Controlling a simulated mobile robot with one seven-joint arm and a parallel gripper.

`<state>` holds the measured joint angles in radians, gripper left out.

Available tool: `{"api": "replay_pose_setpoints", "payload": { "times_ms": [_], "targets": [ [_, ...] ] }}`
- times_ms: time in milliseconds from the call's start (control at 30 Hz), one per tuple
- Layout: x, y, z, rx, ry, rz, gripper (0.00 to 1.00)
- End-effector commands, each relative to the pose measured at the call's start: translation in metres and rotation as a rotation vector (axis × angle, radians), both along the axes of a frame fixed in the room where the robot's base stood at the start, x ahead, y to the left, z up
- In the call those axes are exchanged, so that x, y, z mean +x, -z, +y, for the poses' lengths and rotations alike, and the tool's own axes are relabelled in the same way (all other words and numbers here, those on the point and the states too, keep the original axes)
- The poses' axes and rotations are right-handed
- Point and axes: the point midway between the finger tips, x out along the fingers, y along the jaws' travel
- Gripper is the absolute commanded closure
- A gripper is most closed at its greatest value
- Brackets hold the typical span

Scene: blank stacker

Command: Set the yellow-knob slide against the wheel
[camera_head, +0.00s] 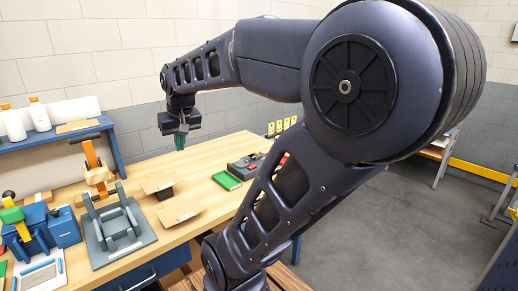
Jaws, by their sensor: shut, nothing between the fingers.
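My gripper (180,143) hangs at the end of my arm above the back part of the wooden workbench, pointing down. Its greenish fingertips are together, with nothing held. A grey fixture (121,232) with an orange upright lever (97,168) stands on the bench at left. A blue machine (62,228) with a green part, a small orange-yellow part and a black knob stands at the far left, partly cut off. I cannot make out for sure which part is the yellow-knob slide or the wheel. My gripper is apart from both devices, farther back and to the right.
Cardboard pieces (180,211) lie mid-bench beside a green tray (227,181) and a dark control box (246,165). Several yellow-marked items (281,126) stand at the back right. A blue shelf (62,137) holds white bottles. My arm hides part of the bench's right side.

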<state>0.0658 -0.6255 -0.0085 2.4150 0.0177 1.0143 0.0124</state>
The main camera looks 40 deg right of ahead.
Motion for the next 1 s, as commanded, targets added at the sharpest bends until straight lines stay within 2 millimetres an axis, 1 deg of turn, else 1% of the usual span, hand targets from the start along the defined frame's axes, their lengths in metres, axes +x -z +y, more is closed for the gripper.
{"api": "replay_pose_setpoints", "payload": {
  "times_ms": [33,200,367,500,767,1000],
  "targets": [
    [0.01,-0.005,-0.006,0.006,0.019,0.014,1.0],
    [0.041,-0.021,-0.024,0.026,0.078,0.054,1.0],
    [0.071,-0.033,-0.043,0.047,0.135,0.091,1.0],
    [0.097,-0.041,-0.062,0.064,0.183,0.122,1.0],
    [0.143,-0.05,-0.104,0.097,0.272,0.18,1.0],
    [0.183,-0.052,-0.149,0.128,0.356,0.232,1.0]
  ]
}}
